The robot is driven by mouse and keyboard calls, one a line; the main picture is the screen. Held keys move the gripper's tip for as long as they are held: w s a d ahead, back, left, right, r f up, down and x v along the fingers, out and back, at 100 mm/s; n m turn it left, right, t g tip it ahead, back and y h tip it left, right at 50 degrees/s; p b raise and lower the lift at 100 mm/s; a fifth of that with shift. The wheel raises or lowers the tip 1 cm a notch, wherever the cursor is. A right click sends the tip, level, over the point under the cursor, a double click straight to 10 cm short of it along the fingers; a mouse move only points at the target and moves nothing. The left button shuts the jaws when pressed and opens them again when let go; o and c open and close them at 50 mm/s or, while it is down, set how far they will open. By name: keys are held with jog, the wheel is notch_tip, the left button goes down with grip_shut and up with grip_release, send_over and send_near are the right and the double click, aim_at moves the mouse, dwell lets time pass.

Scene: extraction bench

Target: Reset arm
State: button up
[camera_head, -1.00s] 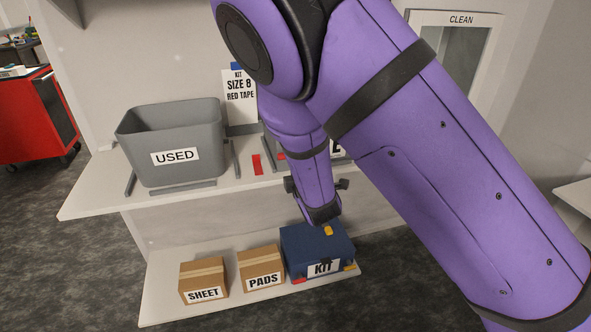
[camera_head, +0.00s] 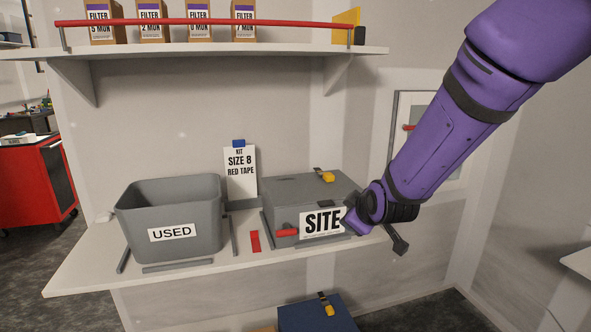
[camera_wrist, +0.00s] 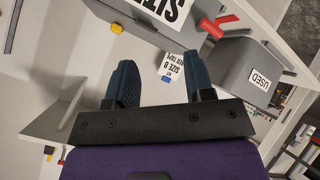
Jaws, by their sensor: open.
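My arm reaches down from the upper right in the head view. My gripper (camera_head: 376,232) is just right of the grey SITE box's label, partly hidden by my wrist. In the wrist view my gripper (camera_wrist: 163,78) has its two dark fingers spread wide, with nothing between them. The SITE box (camera_head: 290,190) sits on the bench with its lid shut, a yellow latch on top and a red handle in front. Whether my gripper touches the box I cannot tell.
The grey USED bin (camera_head: 205,205) stands left on the bench (camera_head: 90,262). A SIZE 8 RED TAPE card (camera_head: 240,172) stands behind. An upper shelf (camera_head: 230,50) with a red rail holds filter boxes. The blue kit case (camera_head: 318,316) is on the lower shelf.

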jog(key=s+d+r+m+g, duration=0.3)
jog(key=s+d+r+m, duration=0.3)
jog(key=s+d+r, duration=0.6)
jog(key=s+d+r+m+g+h, duration=0.1)
jog(key=s+d+m, duration=0.1)
jog(key=s, duration=0.7)
jog(key=s+d+r+m+g+h, duration=0.1)
jog(key=s+d+m, duration=0.1)
jog(key=s, duration=0.8)
jog(key=shift+d+r+m, duration=0.3)
jog(key=shift+m, duration=0.1)
